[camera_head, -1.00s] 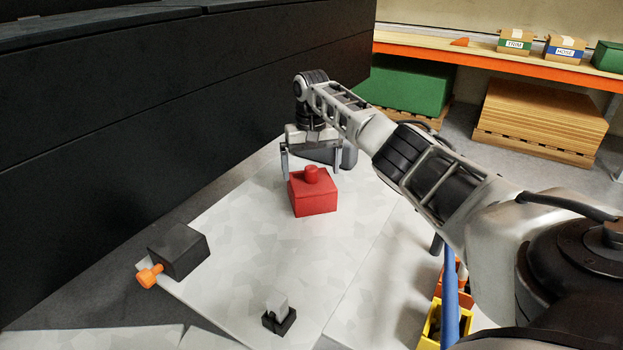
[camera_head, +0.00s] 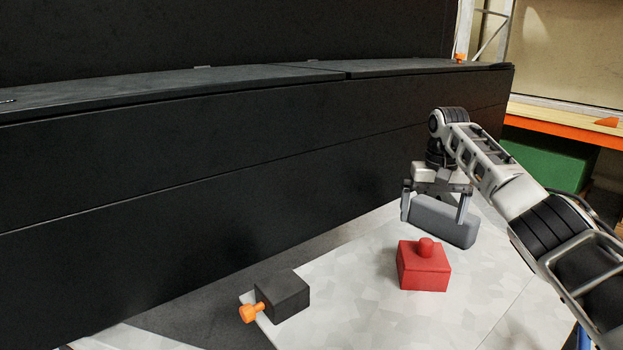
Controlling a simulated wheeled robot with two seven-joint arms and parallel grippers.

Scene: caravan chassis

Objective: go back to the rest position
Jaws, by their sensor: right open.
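My right gripper (camera_head: 434,208) is open, with its two fingers spread apart, above and behind the red block (camera_head: 424,268). The red block has a round knob on top and sits on the pale patterned board (camera_head: 350,292). My left gripper is not in view.
A black block (camera_head: 282,296) with an orange knob (camera_head: 253,312) sits at the board's left edge. A long black chassis wall (camera_head: 230,160) runs along the back. A bench with an orange edge (camera_head: 560,128) and a green box (camera_head: 545,162) stand at right.

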